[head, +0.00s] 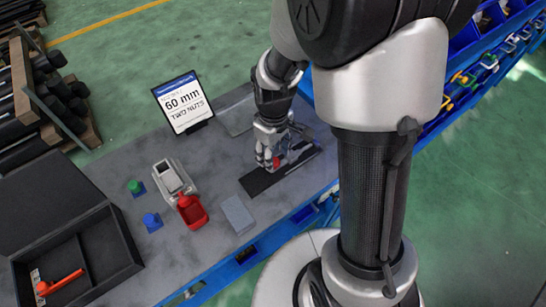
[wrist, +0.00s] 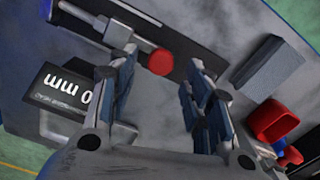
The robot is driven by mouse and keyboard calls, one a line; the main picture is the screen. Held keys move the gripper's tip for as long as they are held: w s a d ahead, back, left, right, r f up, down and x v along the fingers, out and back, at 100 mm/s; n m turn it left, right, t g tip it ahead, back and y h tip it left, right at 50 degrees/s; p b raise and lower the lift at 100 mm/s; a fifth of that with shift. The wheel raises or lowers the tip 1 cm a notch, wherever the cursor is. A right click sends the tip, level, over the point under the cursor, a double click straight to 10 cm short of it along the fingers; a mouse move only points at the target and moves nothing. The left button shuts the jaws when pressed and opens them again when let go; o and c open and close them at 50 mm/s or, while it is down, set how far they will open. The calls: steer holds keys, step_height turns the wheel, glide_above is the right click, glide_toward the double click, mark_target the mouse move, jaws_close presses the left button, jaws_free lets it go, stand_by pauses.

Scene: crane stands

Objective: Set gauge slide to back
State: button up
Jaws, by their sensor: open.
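The gauge (head: 262,182) is a dark strip on the grey bench, with a metal rod and a light grey slide block (wrist: 118,34) in the wrist view. A round red knob (wrist: 160,62) shows at the slide's end; in the head view a bit of red (head: 276,162) shows at my fingers. My gripper (head: 270,160) is low over the gauge, pointing down. In the wrist view my gripper (wrist: 163,72) is open, with the knob showing between its fingertips. I cannot tell whether a finger touches it. My gripper hides part of the slide in the head view.
Left of the gauge are a grey block (head: 237,214), a red bin (head: 192,211), a grey holder (head: 172,179), and green (head: 135,187) and blue (head: 152,222) pieces. A black case (head: 120,243) holds an orange-red tool.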

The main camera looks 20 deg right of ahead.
steer(key=shift+f, duration=1)
jaws_close()
